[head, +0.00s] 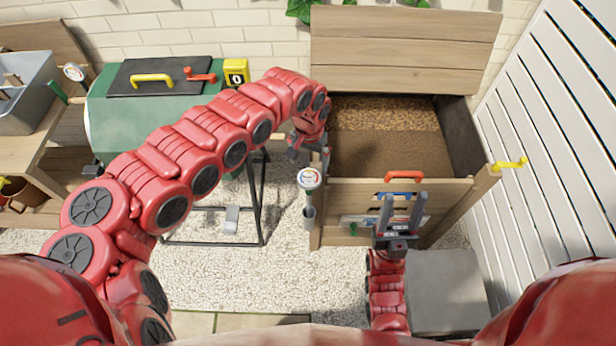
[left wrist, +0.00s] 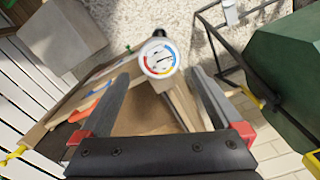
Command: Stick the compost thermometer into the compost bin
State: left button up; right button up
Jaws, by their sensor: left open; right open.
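The compost thermometer (head: 309,179) has a round white dial with coloured bands and stands upright in a grey holder at the front left corner of the compost bin. Its dial also shows in the left wrist view (left wrist: 159,58), between and beyond the fingertips. The wooden compost bin (head: 350,200) has its lid raised, and brown compost (head: 385,150) shows inside. My left gripper (head: 304,152) is open and empty, just behind the dial in the head view, partly hidden by its own wrist. My right gripper (head: 402,208) is open and empty, fingers up, before the bin's front panel.
A green drum (head: 120,110) on a black frame stands left. Another dial (head: 73,72) is beside the grey crate (head: 25,95). A grey block (head: 445,290) stands front right.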

pick_arm(q)
notch_tip(320, 180, down, 13)
jog(key=shift+d+p, duration=0.15)
jog(key=shift+p, duration=0.15)
jog(key=shift+w+f, duration=0.1)
jog(key=shift+f, duration=0.45)
jog(key=shift+c, duration=0.3)
jog(key=c, duration=1.1)
notch_tip(320, 180, up, 15)
jog(key=p, duration=1.3)
jog(key=shift+f+p, duration=0.2)
jog(key=shift+p, duration=0.1)
jog(key=shift+r+p, duration=0.75)
jog(key=shift+r, duration=0.45)
notch_tip(320, 180, up, 11)
send_over(310, 185)
jog(key=w, duration=0.3)
jog(key=shift+s, duration=0.25)
